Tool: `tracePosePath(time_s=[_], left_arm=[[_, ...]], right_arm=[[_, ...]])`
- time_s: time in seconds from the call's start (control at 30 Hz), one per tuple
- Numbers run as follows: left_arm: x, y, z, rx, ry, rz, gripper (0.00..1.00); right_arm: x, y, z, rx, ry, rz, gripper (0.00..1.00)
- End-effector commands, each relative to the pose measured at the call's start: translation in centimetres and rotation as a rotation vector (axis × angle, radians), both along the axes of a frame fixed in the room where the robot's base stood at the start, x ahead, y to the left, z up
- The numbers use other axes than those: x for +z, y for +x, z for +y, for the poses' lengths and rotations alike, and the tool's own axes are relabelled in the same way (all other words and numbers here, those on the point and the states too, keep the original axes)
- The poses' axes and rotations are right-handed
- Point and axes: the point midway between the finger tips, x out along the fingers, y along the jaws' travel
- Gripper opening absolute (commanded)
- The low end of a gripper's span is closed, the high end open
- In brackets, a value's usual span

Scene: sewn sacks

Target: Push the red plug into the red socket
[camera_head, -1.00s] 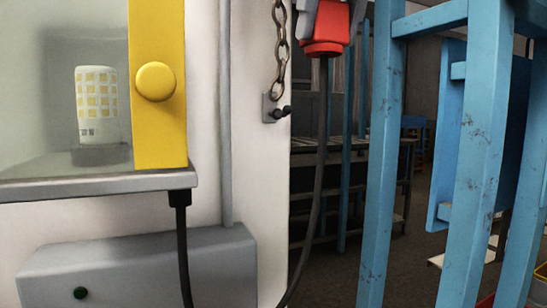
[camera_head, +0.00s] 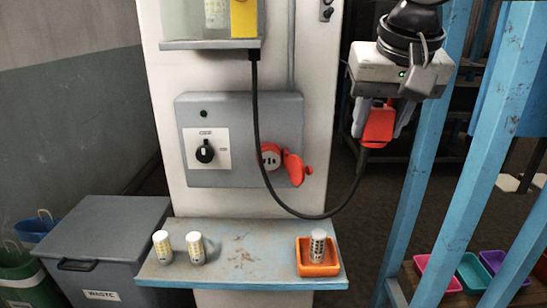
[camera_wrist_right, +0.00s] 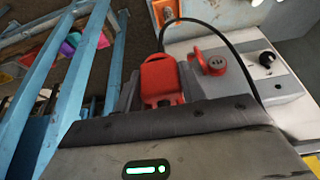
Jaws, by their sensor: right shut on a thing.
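The red plug (camera_head: 379,126) is held between the fingers of my right gripper (camera_head: 378,120), to the right of the wall box and higher than the socket. A black cable runs from the plug down and back up to the cabinet. The plug also shows in the right wrist view (camera_wrist_right: 161,80), between the fingers. The red socket (camera_head: 270,157) is on the front of the grey box, with its red lid (camera_head: 293,168) swung open to the right. It also shows in the right wrist view (camera_wrist_right: 214,65), apart from the plug. My left gripper is not in view.
The grey box (camera_head: 243,178) also carries a black rotary switch (camera_head: 205,151) and a green lamp. Below, a shelf (camera_head: 240,277) holds two patterned cylinders and an orange tray (camera_head: 318,268) with another. Blue posts (camera_head: 465,170) stand close to the right of my right arm.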

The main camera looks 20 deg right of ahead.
Motion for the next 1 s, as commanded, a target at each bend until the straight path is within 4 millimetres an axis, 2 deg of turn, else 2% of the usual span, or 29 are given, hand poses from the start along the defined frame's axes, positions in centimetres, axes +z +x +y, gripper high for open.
tracePosePath(time_s=[0.03, 0.1, 0.2, 0.37, 0.5, 0.6, 0.77, 0.9, 1.0], left_arm=[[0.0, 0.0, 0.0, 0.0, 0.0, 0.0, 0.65], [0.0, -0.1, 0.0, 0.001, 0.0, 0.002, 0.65], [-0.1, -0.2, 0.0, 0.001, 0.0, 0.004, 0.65], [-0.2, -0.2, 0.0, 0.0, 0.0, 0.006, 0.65], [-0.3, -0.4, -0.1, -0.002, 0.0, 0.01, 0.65], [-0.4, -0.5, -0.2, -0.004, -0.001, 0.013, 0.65], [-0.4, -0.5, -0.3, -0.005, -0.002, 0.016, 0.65], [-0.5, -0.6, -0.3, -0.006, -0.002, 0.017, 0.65], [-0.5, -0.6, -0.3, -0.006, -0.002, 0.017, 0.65]], right_arm=[[-3.1, 0.3, 0.3, 0.022, -0.002, 0.013, 0.2], [-6.3, 0.5, 0.8, 0.05, -0.001, 0.012, 0.2], [-10.1, 0.5, 1.3, 0.086, 0.0, 0.01, 0.2], [-15.3, 0.1, 1.5, 0.133, 0.002, 0.008, 0.2], [-19.1, -0.1, 0.2, 0.14, 0.005, 0.006, 0.2], [-20.4, 0.1, -2.4, 0.105, 0.007, -0.002, 0.2], [-20.6, -0.1, -6.9, 0.028, 0.009, -0.008, 0.2], [-20.9, -1.0, -10.0, -0.032, 0.012, -0.008, 0.2], [-21.7, -2.0, -11.6, -0.069, 0.014, -0.008, 0.2]])
